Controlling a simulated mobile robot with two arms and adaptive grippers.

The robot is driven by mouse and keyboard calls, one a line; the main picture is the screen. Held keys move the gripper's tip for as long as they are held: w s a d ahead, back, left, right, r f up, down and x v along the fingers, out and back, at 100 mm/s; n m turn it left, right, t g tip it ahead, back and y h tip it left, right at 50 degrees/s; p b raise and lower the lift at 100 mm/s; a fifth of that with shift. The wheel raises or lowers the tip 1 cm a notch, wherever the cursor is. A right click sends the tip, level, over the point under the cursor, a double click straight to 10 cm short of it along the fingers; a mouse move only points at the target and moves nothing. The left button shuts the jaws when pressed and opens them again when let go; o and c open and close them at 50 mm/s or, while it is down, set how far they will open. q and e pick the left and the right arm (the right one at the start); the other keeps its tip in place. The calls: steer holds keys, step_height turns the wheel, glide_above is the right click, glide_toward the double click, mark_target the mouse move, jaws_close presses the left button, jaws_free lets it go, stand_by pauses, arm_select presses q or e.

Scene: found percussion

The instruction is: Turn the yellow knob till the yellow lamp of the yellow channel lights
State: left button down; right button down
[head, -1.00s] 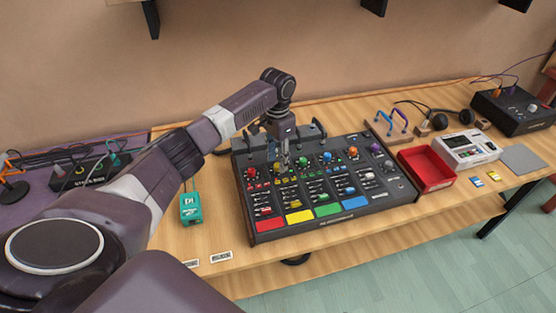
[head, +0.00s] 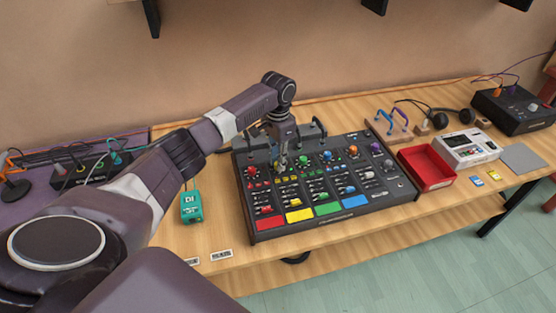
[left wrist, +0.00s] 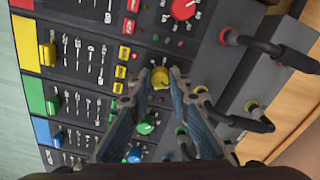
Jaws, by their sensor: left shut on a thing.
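The black mixer panel (head: 332,229) lies on the wooden bench, with coloured knobs, sliders and coloured pads along its front. My left gripper (head: 281,163) points down over the second channel from the left. In the left wrist view the yellow knob (left wrist: 160,77) sits between the fingertips of my left gripper (left wrist: 161,84), which is shut on it. The red knob (left wrist: 183,9) and green knob (left wrist: 146,124) flank it. I cannot make out whether the yellow lamp is lit. My right gripper is not in view.
Black cable plugs (left wrist: 269,46) stick up along the panel's back edge, close to my fingers. A red tray (head: 427,165) and a white device (head: 467,146) stand to the right. A teal box (head: 191,207) stands to the left.

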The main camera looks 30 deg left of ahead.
arm_select(q)
steer(key=shift+r+m+p, duration=0.1)
steer(key=shift+m+p, duration=0.2)
steer(key=shift+m, duration=0.1)
steer(key=shift+m+p, duration=0.4)
steer(key=shift+m, duration=0.2)
steer(key=shift+m+p, duration=0.65)
steer(key=shift+m, duration=1.05)
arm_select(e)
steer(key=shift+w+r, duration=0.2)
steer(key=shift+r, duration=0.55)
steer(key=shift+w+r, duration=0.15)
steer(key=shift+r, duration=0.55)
arm_select(q)
steer(key=c, duration=1.8)
jaws_free()
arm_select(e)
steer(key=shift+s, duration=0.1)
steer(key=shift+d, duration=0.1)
arm_select(q)
step_height(320, 180, up, 12)
